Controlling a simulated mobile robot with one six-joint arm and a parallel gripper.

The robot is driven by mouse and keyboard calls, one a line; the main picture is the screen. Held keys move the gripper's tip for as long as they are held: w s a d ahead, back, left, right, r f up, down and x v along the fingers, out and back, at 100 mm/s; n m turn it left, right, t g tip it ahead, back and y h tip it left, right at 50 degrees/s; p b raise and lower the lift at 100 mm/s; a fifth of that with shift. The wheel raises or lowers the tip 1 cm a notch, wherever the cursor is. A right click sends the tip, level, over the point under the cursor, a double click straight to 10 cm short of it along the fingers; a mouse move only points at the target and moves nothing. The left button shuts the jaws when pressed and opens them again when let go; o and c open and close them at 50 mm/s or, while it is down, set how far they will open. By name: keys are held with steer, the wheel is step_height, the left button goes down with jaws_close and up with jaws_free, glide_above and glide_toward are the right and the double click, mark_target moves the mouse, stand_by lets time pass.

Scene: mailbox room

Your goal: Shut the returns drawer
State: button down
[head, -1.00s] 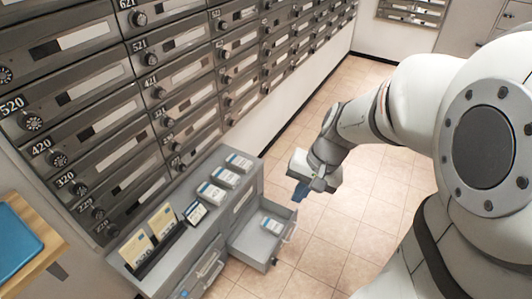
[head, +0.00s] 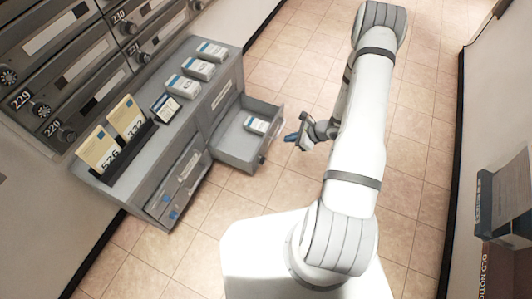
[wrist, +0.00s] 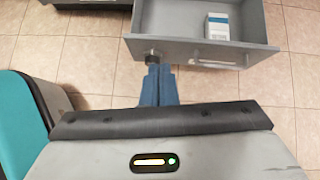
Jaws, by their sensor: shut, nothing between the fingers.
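The returns drawer (head: 232,154) is grey and stands pulled out from the right end of the low grey cabinet (head: 226,72). A small white and blue box (head: 257,124) lies inside it.
Another drawer front (head: 180,185) is closed. A teal and dark object (wrist: 20,125) is left in the wrist view. Tiled floor (head: 400,150) is clear to the right.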

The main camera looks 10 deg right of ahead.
step_height(320, 180, down, 6)
steer(key=s+d+m, duration=0.1)
steer(key=m, duration=0.1)
steer(key=b, duration=0.5)
glide_toward(261, 148)
steer(key=shift+h, duration=0.3)
steer(key=x, duration=0.5)
steer(key=shift+s+a+f, duration=0.15)
steer(key=shift+s+f, duration=0.1)
steer(key=shift+s, duration=0.05)
steer(key=shift+w+a+r, duration=0.1)
steer(key=shift+w+a, duration=0.2)
steer(key=shift+a, duration=0.15)
